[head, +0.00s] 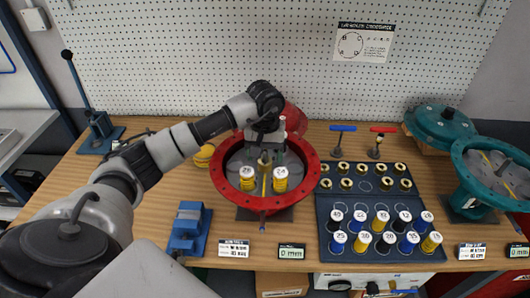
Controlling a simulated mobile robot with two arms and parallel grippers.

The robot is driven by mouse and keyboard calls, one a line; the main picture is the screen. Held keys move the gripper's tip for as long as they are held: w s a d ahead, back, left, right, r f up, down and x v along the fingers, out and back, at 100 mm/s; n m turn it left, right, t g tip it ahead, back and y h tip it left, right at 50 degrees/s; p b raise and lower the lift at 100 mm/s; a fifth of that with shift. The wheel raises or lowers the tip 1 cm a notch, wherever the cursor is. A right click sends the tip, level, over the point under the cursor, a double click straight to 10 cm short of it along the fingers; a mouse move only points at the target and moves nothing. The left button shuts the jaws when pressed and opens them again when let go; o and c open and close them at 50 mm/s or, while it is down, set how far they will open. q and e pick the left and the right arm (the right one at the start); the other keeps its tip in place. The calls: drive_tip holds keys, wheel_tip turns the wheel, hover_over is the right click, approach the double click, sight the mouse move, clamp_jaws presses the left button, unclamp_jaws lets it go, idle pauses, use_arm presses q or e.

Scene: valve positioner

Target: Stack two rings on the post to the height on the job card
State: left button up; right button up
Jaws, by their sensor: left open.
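The red round valve housing (312,172) stands open on the bench, left of the tray. Two yellow numbered pieces, a left one (247,184) and a right one (281,185), stand upright inside it, side by side. I cannot read their numbers surely. My left gripper (265,163) points down into the housing, open, between and just behind these pieces; its tips are small and partly hidden by the wrist. I cannot make out the post clearly. A job card (234,248) lies in front, with print too small to read. My right gripper is not in view.
A blue tray (328,252) holds several numbered cylinders, with several brass rings (345,184) behind. Blue (342,129) and red (383,130) T-handles stand at the back. A teal housing (462,160) is at right, a blue vise (188,226) left. A small display (292,252) is in front.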

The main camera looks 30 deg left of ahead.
use_arm(q)
wheel_tip(320, 180, up, 10)
drive_tip(key=shift+f+b, duration=0.25)
drive_tip(key=shift+b, duration=1)
drive_tip(key=shift+r, duration=0.65)
